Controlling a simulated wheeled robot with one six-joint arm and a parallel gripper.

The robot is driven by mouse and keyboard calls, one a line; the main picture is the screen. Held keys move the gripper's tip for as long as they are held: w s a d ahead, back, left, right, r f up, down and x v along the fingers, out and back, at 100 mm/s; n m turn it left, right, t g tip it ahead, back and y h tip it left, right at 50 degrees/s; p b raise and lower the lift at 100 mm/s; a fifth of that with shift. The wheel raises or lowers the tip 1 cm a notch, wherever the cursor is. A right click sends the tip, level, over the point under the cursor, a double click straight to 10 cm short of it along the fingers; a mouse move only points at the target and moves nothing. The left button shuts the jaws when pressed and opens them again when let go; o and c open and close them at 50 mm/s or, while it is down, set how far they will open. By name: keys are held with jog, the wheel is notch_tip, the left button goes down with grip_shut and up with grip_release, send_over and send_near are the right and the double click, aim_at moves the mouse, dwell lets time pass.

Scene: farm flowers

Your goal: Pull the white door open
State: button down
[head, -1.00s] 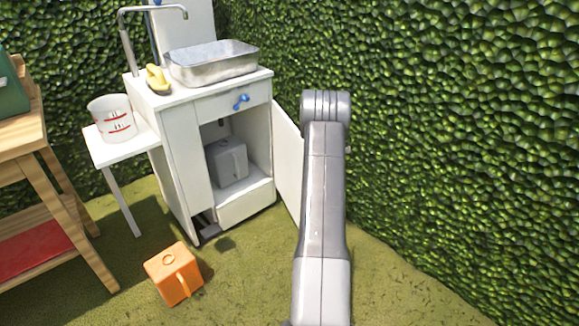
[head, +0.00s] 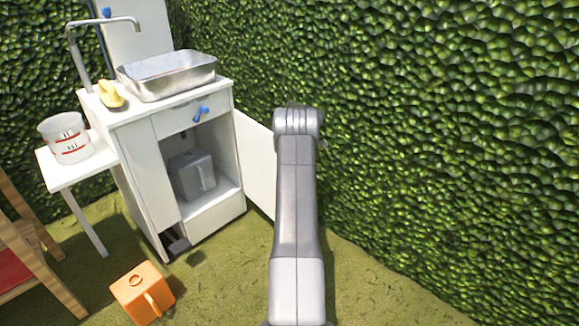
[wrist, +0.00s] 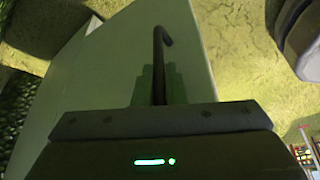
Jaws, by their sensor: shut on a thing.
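The white door (head: 254,160) stands swung out from the right side of the white cabinet (head: 140,185), leaving the lower compartment exposed. My arm covers the door's outer edge in the head view. In the wrist view the door's pale panel (wrist: 95,95) fills the left and middle. A dark bar handle (wrist: 159,45) with a hooked end runs between the fingers of my gripper (wrist: 158,82), which is shut on it. The gripper itself is hidden in the head view.
A grey box-like container (head: 191,174) sits inside the cabinet. An orange container (head: 140,290) lies on the grass in front. A side table (head: 62,172) holds a white bucket (head: 65,138). A green hedge (head: 450,150) closes off the right side.

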jog(key=c, duration=1.5)
grip_release()
jog(key=shift+a, duration=0.15)
jog(key=shift+r, duration=0.1)
jog(key=p+v, duration=0.4)
jog(key=v, duration=0.9)
jog(key=shift+r, duration=0.3)
jog(key=shift+w, duration=0.1)
jog(key=b+x, duration=0.4)
jog(key=x, duration=0.9)
jog(key=shift+f, duration=0.45)
jog(key=shift+s+r, duration=0.1)
jog(key=shift+s, duration=0.1)
